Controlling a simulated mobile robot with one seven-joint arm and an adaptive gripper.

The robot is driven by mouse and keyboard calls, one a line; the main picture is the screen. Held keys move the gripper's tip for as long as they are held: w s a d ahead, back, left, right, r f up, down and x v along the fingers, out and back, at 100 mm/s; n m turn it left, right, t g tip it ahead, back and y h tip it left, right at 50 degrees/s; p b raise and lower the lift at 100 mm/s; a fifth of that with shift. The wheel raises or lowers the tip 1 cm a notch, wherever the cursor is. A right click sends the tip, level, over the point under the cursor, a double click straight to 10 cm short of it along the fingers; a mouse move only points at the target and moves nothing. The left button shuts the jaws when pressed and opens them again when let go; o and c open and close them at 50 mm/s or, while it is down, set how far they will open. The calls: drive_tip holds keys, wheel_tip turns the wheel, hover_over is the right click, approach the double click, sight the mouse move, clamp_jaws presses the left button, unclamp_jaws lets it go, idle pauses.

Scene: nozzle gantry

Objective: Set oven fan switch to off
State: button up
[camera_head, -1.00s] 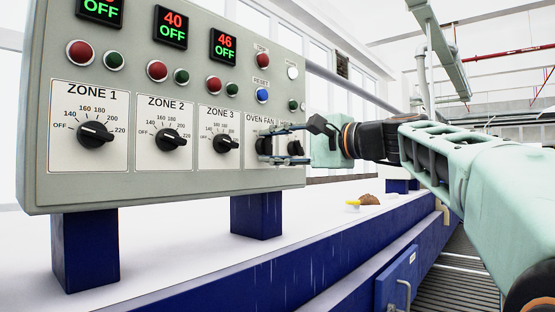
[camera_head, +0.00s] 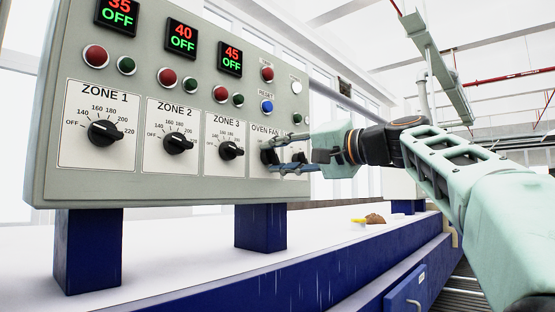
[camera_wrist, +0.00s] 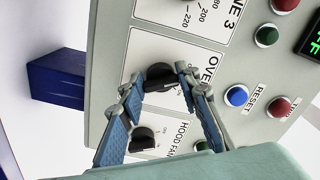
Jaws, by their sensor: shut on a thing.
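The oven fan switch (camera_head: 266,156) is a black rotary knob on the grey control panel, under the label "OVEN FAN". My gripper (camera_head: 272,155) reaches it from the right, and its blue fingers are shut on the knob. In the wrist view, the fingertips (camera_wrist: 160,78) sit on either side of the black oven fan knob (camera_wrist: 163,90). The fingers partly cover the knob and its label, so I cannot tell which position it points to.
The hood fan knob (camera_wrist: 143,138) is close beside the fingers. The zone 3 knob (camera_head: 231,150) is to the left in the head view. The blue reset button (camera_head: 267,106) and a red button (camera_head: 267,74) are above the oven fan switch.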

idle(0.3)
drive_tip(key=o, duration=1.2)
drive_tip(key=shift+c, duration=0.2)
drive_tip(key=shift+d, duration=0.1)
drive_tip(key=v, duration=1.2)
